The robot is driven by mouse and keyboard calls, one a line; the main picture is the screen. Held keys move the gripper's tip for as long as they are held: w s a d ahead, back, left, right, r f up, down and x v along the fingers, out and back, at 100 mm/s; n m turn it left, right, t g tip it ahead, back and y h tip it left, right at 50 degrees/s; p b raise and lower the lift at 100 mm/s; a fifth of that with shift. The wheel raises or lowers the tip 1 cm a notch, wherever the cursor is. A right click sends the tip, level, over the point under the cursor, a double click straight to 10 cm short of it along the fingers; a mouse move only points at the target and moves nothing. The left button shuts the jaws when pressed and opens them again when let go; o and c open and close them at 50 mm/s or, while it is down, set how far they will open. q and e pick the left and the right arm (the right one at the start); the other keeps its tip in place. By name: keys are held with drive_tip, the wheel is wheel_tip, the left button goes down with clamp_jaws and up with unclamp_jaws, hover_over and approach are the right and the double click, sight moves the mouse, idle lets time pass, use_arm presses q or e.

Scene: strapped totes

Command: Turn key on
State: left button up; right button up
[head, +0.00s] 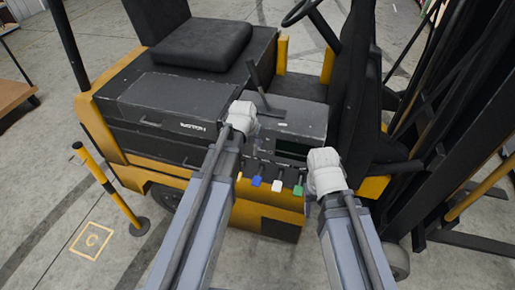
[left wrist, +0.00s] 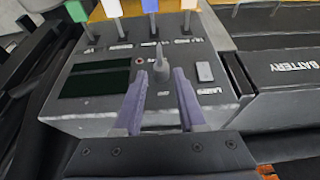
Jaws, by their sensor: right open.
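In the left wrist view, a small grey key-like knob (left wrist: 159,66) stands upright on the forklift's grey control panel (left wrist: 100,126), beside two dark screens. My left gripper (left wrist: 158,76) is open, its two purple-grey fingers on either side of the knob's line, with a gap between them. I cannot tell whether the tips reach the knob. In the head view, my left gripper (head: 242,112) is over the panel and its fingers are hidden. My right gripper (head: 325,166) is open at the panel's right side; its fingers are hard to see. The key is hidden in the head view.
Several coloured levers, including a blue one (head: 257,181), stick out along the panel's near edge. A battery box (left wrist: 290,80) lies right of the panel in the left wrist view. The seat (head: 203,44), steering wheel (head: 300,11) and a yellow post (head: 108,186) are around.

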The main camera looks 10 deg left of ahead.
sight(255, 148)
use_arm(q)
drive_tip(key=b+x, duration=0.6)
drive_tip(key=x, duration=0.1)
drive_tip(key=shift+f+b, duration=0.35)
drive_tip(key=shift+r, duration=0.1)
clamp_jaws()
